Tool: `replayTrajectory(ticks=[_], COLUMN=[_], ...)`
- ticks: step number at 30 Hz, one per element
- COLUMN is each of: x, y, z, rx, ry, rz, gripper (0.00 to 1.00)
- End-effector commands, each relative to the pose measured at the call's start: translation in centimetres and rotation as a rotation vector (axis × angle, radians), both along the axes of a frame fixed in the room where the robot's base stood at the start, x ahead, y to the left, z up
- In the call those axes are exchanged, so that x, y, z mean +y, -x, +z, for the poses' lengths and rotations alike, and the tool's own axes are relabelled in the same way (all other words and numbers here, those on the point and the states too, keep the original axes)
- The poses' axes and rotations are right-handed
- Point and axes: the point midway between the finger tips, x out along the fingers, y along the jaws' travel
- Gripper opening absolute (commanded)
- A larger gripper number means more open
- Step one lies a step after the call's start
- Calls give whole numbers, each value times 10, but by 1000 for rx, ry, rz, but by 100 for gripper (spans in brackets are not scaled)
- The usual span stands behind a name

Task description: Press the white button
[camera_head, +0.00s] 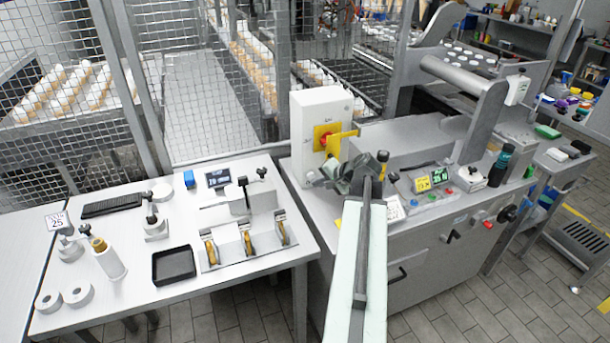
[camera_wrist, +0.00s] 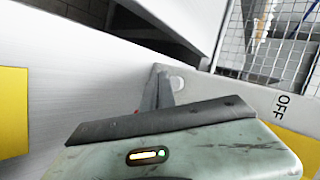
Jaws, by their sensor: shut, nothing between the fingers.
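My gripper (camera_head: 328,174) is shut and empty. In the head view it is in front of the lower part of a white switch box (camera_head: 308,112), at the left end of the machine. In the wrist view the closed fingers (camera_wrist: 160,88) point at a pale metal surface. A small pale round shape (camera_wrist: 178,84) shows just right of the fingertips; it may be the white button, but I cannot tell for sure. I cannot tell whether the fingers touch it. A control panel (camera_head: 432,196) with red and green buttons lies right of my arm.
The box carries a yellow plate with a red switch (camera_head: 325,139). A white table (camera_head: 215,285) with tools and a black tray (camera_head: 173,266) stands at left. Dark bottles (camera_head: 500,165) stand on the machine at right. Wire fencing (camera_head: 205,75) closes off the back.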

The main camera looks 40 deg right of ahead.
Motion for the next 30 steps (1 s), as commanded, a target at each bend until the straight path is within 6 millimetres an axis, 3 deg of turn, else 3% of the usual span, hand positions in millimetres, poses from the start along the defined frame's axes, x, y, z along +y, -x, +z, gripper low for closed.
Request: replayTrajectory(ticks=[30], x=[5], y=[-6], z=[0], rx=[0], ry=[0], rz=[11], gripper=[0])
